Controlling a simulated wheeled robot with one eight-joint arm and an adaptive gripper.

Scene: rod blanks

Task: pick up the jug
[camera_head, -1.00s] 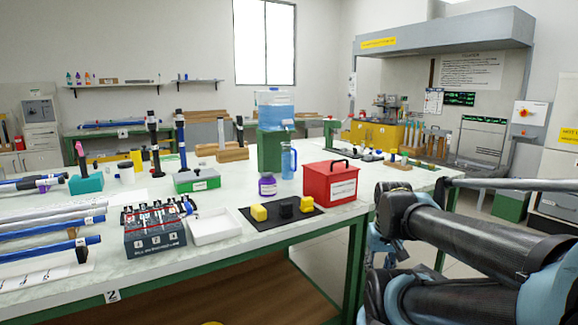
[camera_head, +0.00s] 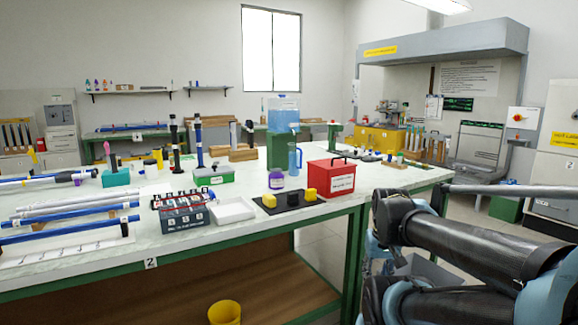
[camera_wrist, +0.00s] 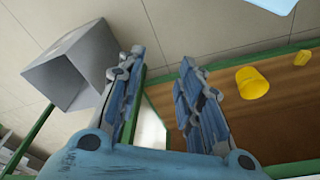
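The jug (camera_head: 295,158) is a tall, translucent blue vessel with a handle. It stands upright on the white bench top (camera_head: 352,184), between the purple-labelled jar and the red box, in front of the green block under the water tank. My gripper (camera_wrist: 162,62) shows in the wrist view with its two blue-grey fingers apart and nothing between them. It hangs over the floor and the bench's brown lower shelf (camera_wrist: 215,125), away from the jug. The jug cannot be made out in the wrist view.
Close to the jug are the jar (camera_head: 276,180), the red box (camera_head: 331,176), a black mat with yellow blocks (camera_head: 268,203) and the water tank (camera_head: 283,112). A grey bin (camera_wrist: 75,68) and a yellow bucket (camera_wrist: 252,82) lie below my gripper's level.

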